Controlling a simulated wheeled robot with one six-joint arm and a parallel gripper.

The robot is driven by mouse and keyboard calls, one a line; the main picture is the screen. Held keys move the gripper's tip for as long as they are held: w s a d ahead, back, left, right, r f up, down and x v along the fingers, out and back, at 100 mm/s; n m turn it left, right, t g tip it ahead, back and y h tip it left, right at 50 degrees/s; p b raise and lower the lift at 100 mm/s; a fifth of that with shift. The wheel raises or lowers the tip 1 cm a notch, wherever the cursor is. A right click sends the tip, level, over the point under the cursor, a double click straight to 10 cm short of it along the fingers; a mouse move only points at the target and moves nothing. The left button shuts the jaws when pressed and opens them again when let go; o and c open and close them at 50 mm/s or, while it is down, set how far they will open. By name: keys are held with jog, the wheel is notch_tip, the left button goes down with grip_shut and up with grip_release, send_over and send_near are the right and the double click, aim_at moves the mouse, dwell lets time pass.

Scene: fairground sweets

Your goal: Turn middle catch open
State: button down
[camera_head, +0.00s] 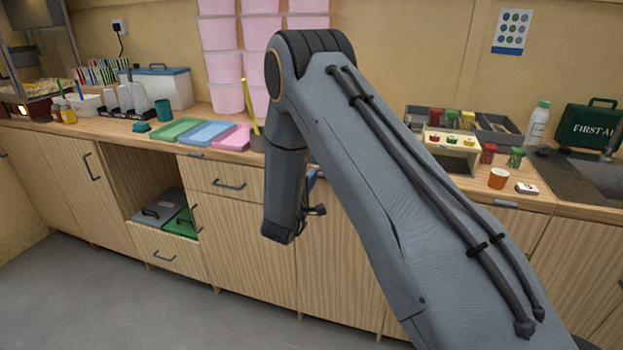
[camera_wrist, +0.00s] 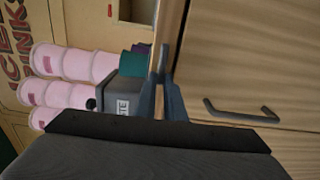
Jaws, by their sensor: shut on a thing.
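My gripper (camera_wrist: 166,70) shows in the wrist view with its two dark fingers reaching to the front edge of the wooden counter (camera_wrist: 169,30). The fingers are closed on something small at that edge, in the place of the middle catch. The catch itself is hidden between the fingertips, so I cannot tell its angle. In the head view my arm covers the middle of the counter edge. Two other grey catches show along the edge there, a left catch (camera_head: 193,155) and a right catch (camera_head: 505,203).
A cupboard door with a dark bar handle (camera_wrist: 240,112) is close beside my gripper. A grey labelled bin (camera_wrist: 122,95) and pink tubs (camera_wrist: 75,65) stand on the counter. Coloured trays (camera_head: 205,133) lie left of my arm; an orange cup (camera_head: 498,178) stands right. The floor is clear.

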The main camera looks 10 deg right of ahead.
jog(key=c, duration=1.8)
grip_release()
jog(key=shift+c, duration=0.2)
jog(key=b+v, duration=0.1)
jog(key=v, duration=0.6)
jog(key=shift+s+a, duration=0.25)
jog(key=shift+s, duration=0.05)
